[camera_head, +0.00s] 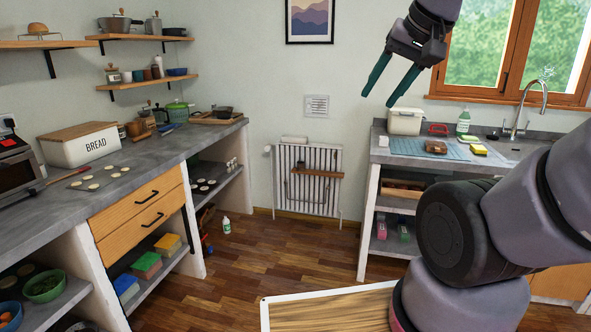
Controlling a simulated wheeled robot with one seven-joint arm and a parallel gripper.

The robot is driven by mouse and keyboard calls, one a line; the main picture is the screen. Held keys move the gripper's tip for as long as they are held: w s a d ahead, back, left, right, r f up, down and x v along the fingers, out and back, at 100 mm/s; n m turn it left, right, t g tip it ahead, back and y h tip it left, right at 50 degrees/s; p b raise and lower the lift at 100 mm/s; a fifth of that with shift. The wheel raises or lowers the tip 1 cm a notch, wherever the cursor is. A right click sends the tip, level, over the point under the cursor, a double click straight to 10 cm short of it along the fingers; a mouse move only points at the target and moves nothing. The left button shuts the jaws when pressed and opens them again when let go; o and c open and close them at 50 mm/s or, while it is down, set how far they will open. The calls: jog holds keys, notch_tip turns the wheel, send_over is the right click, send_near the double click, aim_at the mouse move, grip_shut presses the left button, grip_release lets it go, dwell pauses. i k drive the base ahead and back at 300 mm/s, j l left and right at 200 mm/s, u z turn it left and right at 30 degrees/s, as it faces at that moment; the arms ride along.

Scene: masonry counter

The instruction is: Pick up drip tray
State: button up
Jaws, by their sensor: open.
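My gripper (378,100) is open and empty, its two dark green fingers pointing down and left. It is high up, in front of the wall left of the window. I cannot make out a drip tray for certain. A flat pale blue mat or tray (406,150) lies on the right counter by the sink, below and right of my gripper in the picture. A brown item (436,147) and a yellow sponge (478,149) are on or beside it. My arm hides part of the right counter.
The right counter (382,155) also bears a white box (405,121), a soap bottle (463,122) and a tap (541,100). The left counter (125,180) holds a bread box (80,144) and small pale discs. A white-rimmed wooden surface (325,310) is in front. Floor (255,260) between counters is mostly clear.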

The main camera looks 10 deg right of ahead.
aim_at(434, 147)
jog(key=i+z, duration=0.25)
jog(key=i, duration=0.15)
jog(key=i+j+z, duration=0.5)
jog(key=i, duration=0.2)
jog(key=i+j+z, duration=0.2)
jog(key=z, duration=0.25)
jog(key=i+j+z, duration=0.6)
jog(key=z, duration=0.3)
jog(key=i+j+z, duration=0.1)
jog(key=j+z, duration=0.65)
jog(key=j, duration=0.4)
jog(key=j+z, duration=0.25)
jog(key=j, duration=0.4)
